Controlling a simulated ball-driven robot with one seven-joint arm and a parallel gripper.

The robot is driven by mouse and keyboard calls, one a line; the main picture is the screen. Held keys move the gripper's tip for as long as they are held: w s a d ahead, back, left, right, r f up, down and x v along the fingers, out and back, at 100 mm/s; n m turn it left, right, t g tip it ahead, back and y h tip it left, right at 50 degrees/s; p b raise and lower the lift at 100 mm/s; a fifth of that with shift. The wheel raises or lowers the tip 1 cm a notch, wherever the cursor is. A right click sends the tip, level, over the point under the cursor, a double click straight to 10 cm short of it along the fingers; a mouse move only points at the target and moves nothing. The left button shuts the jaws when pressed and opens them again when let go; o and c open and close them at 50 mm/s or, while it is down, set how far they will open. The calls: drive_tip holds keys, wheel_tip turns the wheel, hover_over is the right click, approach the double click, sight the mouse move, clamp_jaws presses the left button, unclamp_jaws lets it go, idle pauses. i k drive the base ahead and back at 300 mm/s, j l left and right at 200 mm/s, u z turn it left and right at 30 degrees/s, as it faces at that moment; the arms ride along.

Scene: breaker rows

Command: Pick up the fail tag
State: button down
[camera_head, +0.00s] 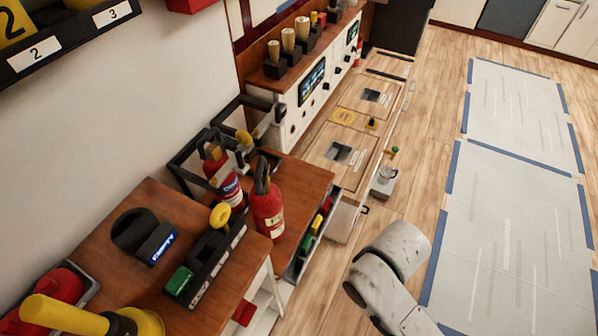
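I cannot pick out the fail tag for certain. A black holder (209,278) with small white labels stands on the wooden tabletop at the lower left, its print too small to read. A green block (179,281) sits at its near left end, and a yellow ring-shaped piece (220,215) shows at its far end. A small red piece (244,312) shows below the tabletop's edge. Part of my white arm is at the bottom centre, right of the table, over the floor. My gripper is not in view.
Two red extinguishers (268,212) (222,178) stand beyond the holder. A black stamp-like item (142,236) lies left of it. An open drawer (308,243) holds red, green and yellow pieces. A blue-edged floor mat (510,240) lies at right.

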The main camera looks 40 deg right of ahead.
sight(326, 207)
drive_tip(key=i+l, duration=0.1)
drive_tip(key=l, duration=0.75)
drive_tip(key=i+l+u, duration=0.1)
drive_tip(key=l, duration=0.35)
